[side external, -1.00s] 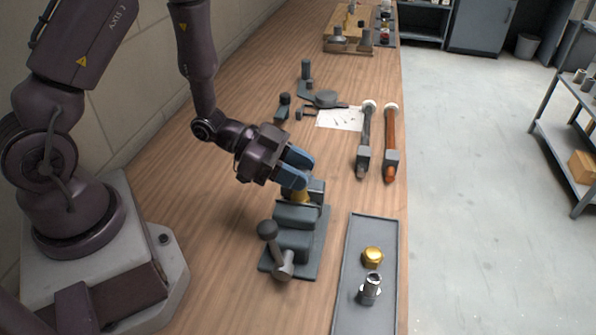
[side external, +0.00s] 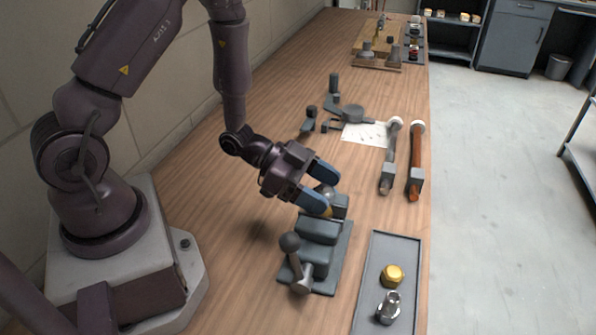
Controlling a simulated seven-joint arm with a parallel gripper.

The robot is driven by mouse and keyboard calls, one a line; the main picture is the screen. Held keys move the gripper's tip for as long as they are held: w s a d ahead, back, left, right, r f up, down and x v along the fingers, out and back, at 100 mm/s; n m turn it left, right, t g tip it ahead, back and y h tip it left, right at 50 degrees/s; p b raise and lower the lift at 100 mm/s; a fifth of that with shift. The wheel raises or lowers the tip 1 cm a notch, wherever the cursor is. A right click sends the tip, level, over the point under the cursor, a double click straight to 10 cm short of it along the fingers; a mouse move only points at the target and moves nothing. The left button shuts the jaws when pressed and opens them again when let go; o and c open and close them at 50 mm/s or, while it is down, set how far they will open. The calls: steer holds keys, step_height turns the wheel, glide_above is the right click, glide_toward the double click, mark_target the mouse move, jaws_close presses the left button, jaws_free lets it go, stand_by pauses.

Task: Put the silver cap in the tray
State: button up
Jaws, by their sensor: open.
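My gripper (side external: 322,188) has its blue fingers spread apart over the far end of the grey vise (side external: 318,232). A small greyish piece (side external: 328,194) shows between and just beyond the fingertips; it may be the silver cap, but it is too small and partly hidden to be sure. A bit of gold-coloured metal (side external: 328,212) shows below it at the vise. The grey tray (side external: 366,300) lies right of the vise. In it are a gold cap (side external: 392,275) and, nearer the camera, a shiny silver fitting (side external: 388,307).
Two long tools (side external: 415,165) (side external: 391,160), a white sheet (side external: 365,133) and dark holders (side external: 332,88) lie farther back. Bare wood lies left of the vise. The table's right edge runs close beside the tray.

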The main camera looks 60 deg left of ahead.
steer(key=v, duration=1.2)
steer(key=w+a+r+n+t+y, duration=0.1)
steer(key=w+a+r+n+y, duration=0.1)
steer(key=w+a+r+y, duration=0.5)
steer(key=s+d+r+n+g+y, duration=0.1)
steer(key=s+d+r+n+y, duration=0.1)
steer(key=s+r+n+y, duration=0.3)
step_height(320, 180, up, 3)
steer(key=shift+r+n+y, duration=0.25)
steer(key=shift+n+y, duration=0.25)
steer(key=shift+y, duration=0.1)
steer(key=shift+o, duration=0.2)
steer(key=s+d+r+n+g+h, duration=0.1)
steer(key=s+d+r+g+h, duration=0.1)
steer(key=s+d, duration=0.6)
steer(key=shift+s+r+n+g+h, duration=0.4)
steer(key=shift+s+g+h, duration=0.1)
steer(key=shift+g, duration=0.1)
steer(key=shift+d, duration=0.2)
steer(key=shift+f, duration=0.1)
